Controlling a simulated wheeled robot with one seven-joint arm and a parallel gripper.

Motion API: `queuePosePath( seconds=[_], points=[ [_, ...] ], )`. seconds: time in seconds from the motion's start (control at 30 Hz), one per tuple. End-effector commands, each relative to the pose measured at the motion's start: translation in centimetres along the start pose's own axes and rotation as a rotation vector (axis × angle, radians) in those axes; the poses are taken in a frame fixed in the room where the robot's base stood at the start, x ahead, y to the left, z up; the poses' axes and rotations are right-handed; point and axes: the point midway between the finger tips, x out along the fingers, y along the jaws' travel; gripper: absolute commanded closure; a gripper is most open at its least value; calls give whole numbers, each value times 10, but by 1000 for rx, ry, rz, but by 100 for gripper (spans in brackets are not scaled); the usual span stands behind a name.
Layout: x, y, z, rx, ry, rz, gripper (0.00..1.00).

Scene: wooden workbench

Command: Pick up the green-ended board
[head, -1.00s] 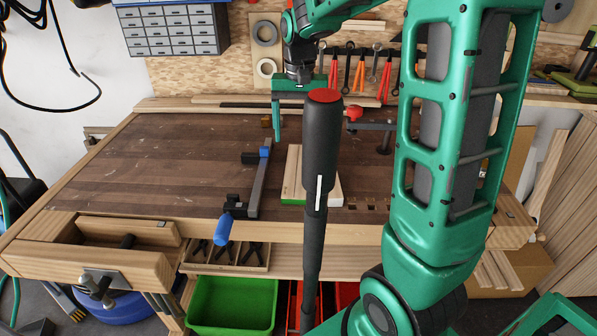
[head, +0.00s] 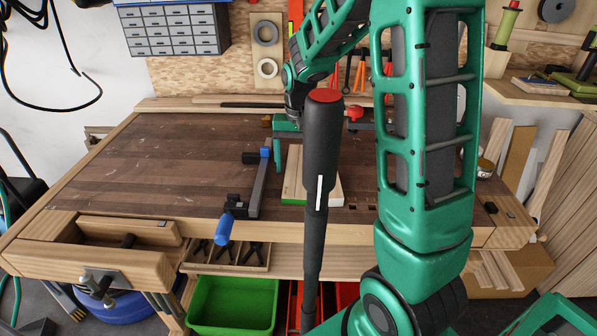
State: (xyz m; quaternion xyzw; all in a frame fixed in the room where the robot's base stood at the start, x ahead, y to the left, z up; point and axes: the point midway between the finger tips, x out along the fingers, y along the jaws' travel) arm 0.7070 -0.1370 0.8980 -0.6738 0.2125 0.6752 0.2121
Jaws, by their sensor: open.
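The green-ended board (head: 292,180) is a pale wooden board lying flat on the workbench, near its front edge. Green shows along its near left edge. A dark upright post in front of the camera hides its middle, and a pale part shows again to the right of the post. My gripper (head: 279,158) points down at the board's far left side. One green finger shows; the other is hidden behind the post. The gripper is open and nothing is seen in it. I cannot tell how far its tips are from the board.
A bar clamp (head: 258,185) with a blue handle lies left of the board. A red-knobbed clamp (head: 355,114) stands behind to the right. The workbench's left part (head: 130,165) is clear. A green bin (head: 232,305) is below the front edge.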

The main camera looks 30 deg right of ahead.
Motion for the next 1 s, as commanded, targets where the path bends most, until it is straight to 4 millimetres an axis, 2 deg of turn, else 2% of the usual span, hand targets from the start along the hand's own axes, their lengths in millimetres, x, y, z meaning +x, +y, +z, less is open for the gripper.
queuePosePath(
  seconds=[0.23,0.27,0.4,0.47,0.77,1.0],
  points=[
    [2,0,0,0,1,-1,22],
    [2,0,0,0,1,-1,24],
    [2,0,0,0,1,-1,58],
    [2,0,0,0,1,-1,71],
    [1,0,0,0,1,-1,71],
    [-17,-1,-1,0,4,-2,71]
  ],
)
